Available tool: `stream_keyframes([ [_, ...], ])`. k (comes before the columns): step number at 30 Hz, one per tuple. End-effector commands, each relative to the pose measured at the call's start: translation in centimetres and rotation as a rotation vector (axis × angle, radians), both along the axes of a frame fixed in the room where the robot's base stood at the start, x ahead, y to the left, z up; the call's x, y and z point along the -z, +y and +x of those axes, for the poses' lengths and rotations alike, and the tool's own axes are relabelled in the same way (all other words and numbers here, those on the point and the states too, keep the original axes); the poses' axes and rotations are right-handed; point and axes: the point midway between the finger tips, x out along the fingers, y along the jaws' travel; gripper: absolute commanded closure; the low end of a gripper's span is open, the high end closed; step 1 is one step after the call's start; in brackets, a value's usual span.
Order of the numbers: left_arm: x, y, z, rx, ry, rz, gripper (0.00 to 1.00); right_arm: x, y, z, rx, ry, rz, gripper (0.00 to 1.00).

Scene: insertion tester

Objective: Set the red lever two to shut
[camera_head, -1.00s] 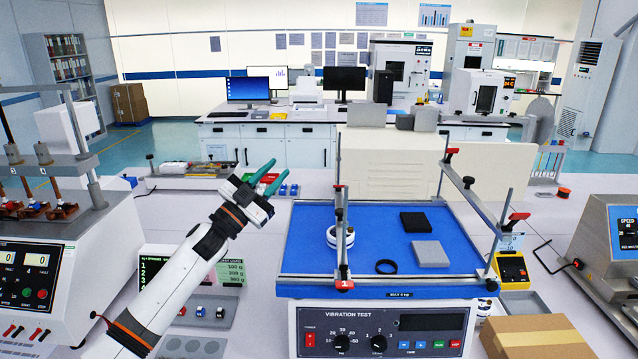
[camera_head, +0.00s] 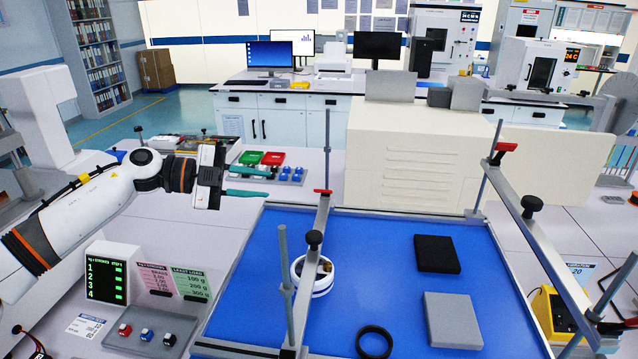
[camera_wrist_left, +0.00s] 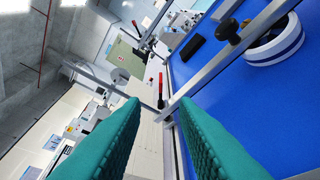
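A red lever (camera_head: 323,191) sits at the far end of the left clamp bar (camera_head: 308,250) on the blue vibration table (camera_head: 390,235). Another red lever (camera_head: 506,147) sits at the far end of the right bar. I cannot read a number on either. My left gripper (camera_head: 268,183) is open and empty, left of the left bar's far lever and apart from it. In the left wrist view, its green fingers (camera_wrist_left: 158,112) stand apart, with a red lever (camera_wrist_left: 160,86) beyond the gap, near the bar's end. My right gripper is not in view.
A white and blue roll (camera_head: 312,278), a black ring (camera_head: 374,342), a black block (camera_head: 437,254) and a grey block (camera_head: 453,320) lie on the blue table. Upright posts (camera_head: 284,270) and black knobs (camera_head: 531,205) rise around it. A cream cabinet (camera_head: 415,155) stands behind.

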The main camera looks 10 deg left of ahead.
Motion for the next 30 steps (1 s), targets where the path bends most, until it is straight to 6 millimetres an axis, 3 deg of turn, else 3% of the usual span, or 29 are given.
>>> stream_keyframes([
  [8, 0.5, -3.4, 1.0, 0.005, 0.004, 0.001, 0.73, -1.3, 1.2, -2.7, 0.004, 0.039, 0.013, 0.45],
  [18, 2.1, -9.3, 3.0, 0.002, 0.002, 0.000, 0.73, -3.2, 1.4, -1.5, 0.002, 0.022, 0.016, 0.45],
  [24, 2.7, -10.8, 3.5, 0.001, 0.001, 0.001, 0.73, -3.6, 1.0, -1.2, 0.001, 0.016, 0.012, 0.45],
  [30, 2.8, -11.0, 3.6, 0.000, 0.000, 0.001, 0.73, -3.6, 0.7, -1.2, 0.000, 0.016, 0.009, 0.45],
])
